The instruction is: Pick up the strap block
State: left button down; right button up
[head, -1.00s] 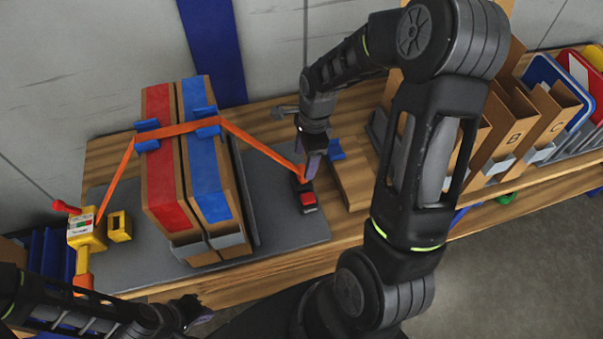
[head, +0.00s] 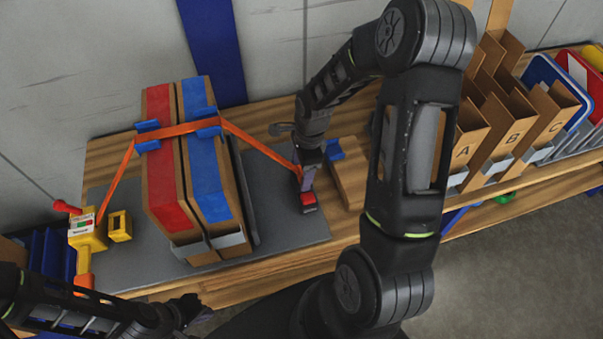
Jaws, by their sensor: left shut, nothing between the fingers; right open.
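The strap block, a small black block with a red top (head: 309,201), sits on the grey mat (head: 275,215) at the right end of the orange strap (head: 262,149). The strap runs over two cartons, one with a red band (head: 167,170) and one with a blue band (head: 208,170). My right gripper (head: 306,184) is open, pointing down right at the far side of the block. Its fingers hide part of the block and the strap end; contact is unclear. My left gripper (head: 200,312) is shut and empty near the front edge, far from the block.
A yellow tensioner (head: 85,235) holds the strap's left end. A wooden block (head: 350,182) with a blue piece (head: 335,149) stands close right of the strap block. Lettered bins (head: 506,140) and signs stand at the right. Bare mat lies left of the block.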

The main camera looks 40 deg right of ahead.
dwell(0.3)
grip_shut()
dwell(0.6)
jog(key=shift+r, duration=0.1)
notch_tip(320, 180, up, 10)
jog(key=shift+f, duration=0.1)
dwell(0.4)
dwell(0.3)
jog(key=c, duration=0.7)
grip_release()
jog(key=c, duration=0.4)
jog(key=shift+c, duration=0.2)
